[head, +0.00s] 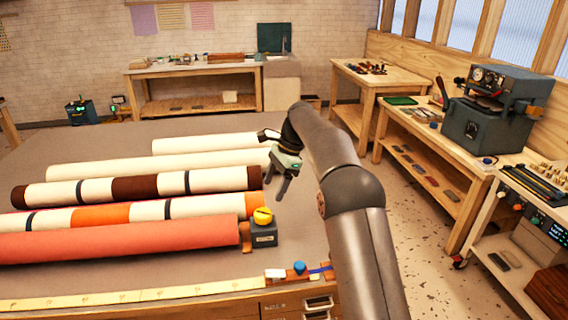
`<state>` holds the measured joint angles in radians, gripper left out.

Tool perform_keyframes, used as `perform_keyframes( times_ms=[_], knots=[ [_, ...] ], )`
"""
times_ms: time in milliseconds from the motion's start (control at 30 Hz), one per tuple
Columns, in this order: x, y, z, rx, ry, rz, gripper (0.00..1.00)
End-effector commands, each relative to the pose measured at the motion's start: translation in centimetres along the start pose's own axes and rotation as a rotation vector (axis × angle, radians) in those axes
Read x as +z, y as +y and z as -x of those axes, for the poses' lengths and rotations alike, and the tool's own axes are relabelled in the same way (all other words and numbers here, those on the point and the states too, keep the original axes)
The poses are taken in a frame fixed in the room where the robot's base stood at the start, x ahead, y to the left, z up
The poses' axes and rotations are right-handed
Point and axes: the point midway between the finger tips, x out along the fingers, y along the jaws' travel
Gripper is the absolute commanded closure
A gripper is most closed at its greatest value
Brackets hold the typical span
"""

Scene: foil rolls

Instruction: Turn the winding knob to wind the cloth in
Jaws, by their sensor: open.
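The winding knob (263,215) is yellow-orange and sits on top of a small dark box (264,236) near the table's right edge. The box stands at the right end of a coral cloth roll (120,240), with a small orange-brown bracket between them. My gripper (275,188) is open, with its fingers pointing down. In the picture it appears above and slightly right of the knob, apart from it, near the right ends of the rolls. Nothing shows between its fingers.
Several other rolls lie behind the coral one: a striped orange and cream roll (60,222), a brown and cream roll (100,190) and plain cream rolls. A yellow measuring strip (130,297) runs along the front edge. A blue-topped item (299,267) sits at the front right corner.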

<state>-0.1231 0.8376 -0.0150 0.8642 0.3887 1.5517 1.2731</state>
Motion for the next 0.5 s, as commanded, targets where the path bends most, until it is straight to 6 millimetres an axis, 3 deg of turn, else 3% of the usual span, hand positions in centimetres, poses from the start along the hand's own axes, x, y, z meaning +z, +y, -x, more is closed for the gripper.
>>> perform_keyframes(
  times_ms=[133,300,500],
  knots=[
    [0.0,-0.1,3.8,-0.002,0.001,0.000,0.30],
    [0.0,-0.1,6.8,0.000,0.000,0.000,0.30],
    [0.0,0.0,8.2,0.001,0.000,-0.001,0.30]
  ],
)
